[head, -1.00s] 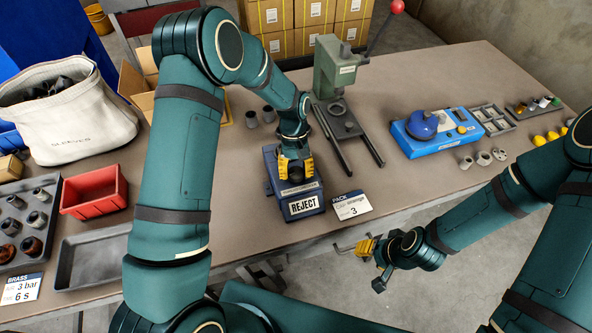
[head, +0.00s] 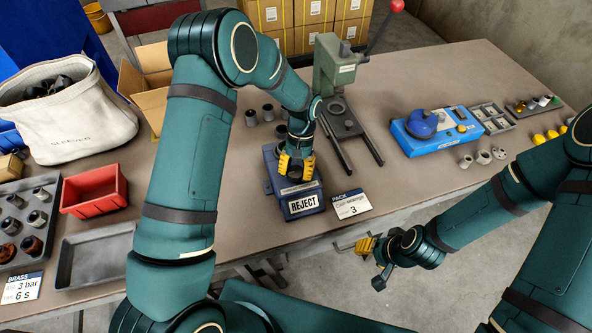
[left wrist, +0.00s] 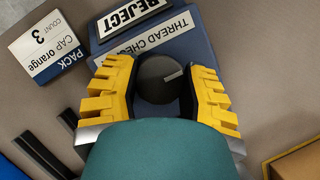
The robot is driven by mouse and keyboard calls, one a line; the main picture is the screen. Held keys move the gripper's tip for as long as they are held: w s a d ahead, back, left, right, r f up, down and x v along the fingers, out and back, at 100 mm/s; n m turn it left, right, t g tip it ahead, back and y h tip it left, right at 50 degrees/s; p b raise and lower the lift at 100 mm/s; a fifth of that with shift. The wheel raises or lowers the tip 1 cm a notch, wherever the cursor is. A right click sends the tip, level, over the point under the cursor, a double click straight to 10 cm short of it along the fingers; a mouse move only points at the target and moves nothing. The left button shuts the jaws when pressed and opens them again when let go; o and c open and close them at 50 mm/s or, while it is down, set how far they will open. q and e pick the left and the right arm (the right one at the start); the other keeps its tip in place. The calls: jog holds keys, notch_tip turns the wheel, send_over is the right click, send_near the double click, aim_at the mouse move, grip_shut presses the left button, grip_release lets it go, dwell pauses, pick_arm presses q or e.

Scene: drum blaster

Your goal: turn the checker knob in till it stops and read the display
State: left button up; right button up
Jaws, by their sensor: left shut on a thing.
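The thread checker (head: 274,178) is a blue box on the bench, below the middle of the head view. My left gripper (head: 295,170) points down over the box. In the left wrist view its yellow fingers (left wrist: 160,85) are shut on the dark round checker knob (left wrist: 157,77), which has a pale index mark. My right gripper (head: 368,246) hangs in front of the bench edge, away from the checker; its jaw opening is too small to tell.
A card (head: 350,204) reading PACK, 3 stands right of the checker. A green press (head: 333,65) with a red-knobbed lever stands behind it. A blue device (head: 435,132) with a round top sits to the right. Red tray (head: 93,190) and grey tray (head: 92,258) lie left.

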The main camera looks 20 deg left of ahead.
dwell(0.7)
pick_arm(q)
jog(key=o, duration=1.2)
jog(key=v, duration=1.2)
jog(key=shift+s, duration=0.1)
